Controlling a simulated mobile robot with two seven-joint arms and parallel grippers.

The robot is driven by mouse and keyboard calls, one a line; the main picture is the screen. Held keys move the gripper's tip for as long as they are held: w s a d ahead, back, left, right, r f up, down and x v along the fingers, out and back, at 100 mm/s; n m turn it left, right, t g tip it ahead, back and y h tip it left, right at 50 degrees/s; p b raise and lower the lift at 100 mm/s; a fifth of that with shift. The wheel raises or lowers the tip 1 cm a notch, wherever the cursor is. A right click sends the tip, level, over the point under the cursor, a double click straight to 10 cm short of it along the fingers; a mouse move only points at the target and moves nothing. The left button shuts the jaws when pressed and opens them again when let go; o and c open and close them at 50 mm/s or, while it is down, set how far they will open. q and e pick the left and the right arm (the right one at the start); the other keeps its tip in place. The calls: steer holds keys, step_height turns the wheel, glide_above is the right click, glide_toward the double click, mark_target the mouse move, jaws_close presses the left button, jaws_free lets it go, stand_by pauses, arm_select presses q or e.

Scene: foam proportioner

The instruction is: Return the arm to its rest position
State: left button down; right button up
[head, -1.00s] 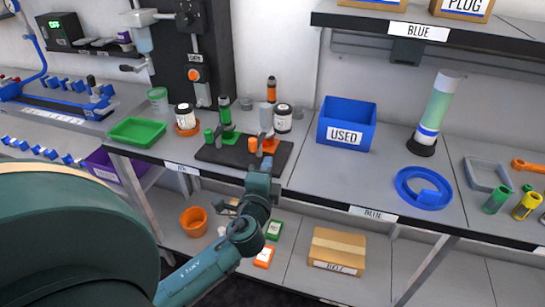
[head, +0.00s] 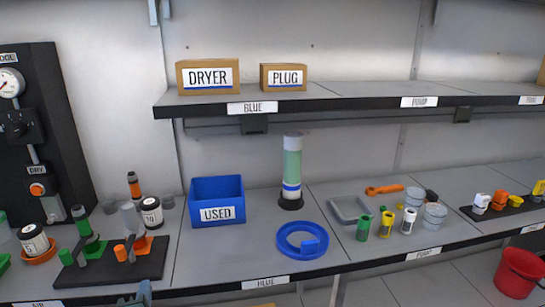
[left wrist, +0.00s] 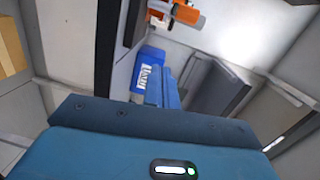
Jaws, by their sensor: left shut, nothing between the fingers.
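The tip of my left gripper (head: 143,291) shows at the bottom edge of the head view, in front of the bench and below the black stand. It is shut with nothing between its fingers. The rest of my left arm is outside the head view. The left wrist view shows the teal wrist housing with a lit green indicator filling its lower part. My right gripper is in neither view.
The bench holds a black stand (head: 105,272) with green and orange fittings, the blue USED bin (head: 217,201), a green-filled column (head: 291,170) and a blue ring (head: 285,250). An upper shelf (head: 345,96) carries DRYER and PLUG boxes. A red bucket (head: 518,274) stands at right.

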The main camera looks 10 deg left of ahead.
arm_select(q)
steer(key=s+d+f+n+g+h+p, duration=0.2)
steer(key=s+d+f+n+g+h, duration=0.3)
steer(key=s+d+f+n+h, duration=0.4)
steer(key=s+d+f, duration=0.4)
steer(key=s+d, duration=0.1)
steer(key=d, duration=0.2)
steer(key=shift+d+n+h+p, duration=0.3)
steer(key=shift+h+p, duration=0.05)
steer(key=shift+h, duration=0.05)
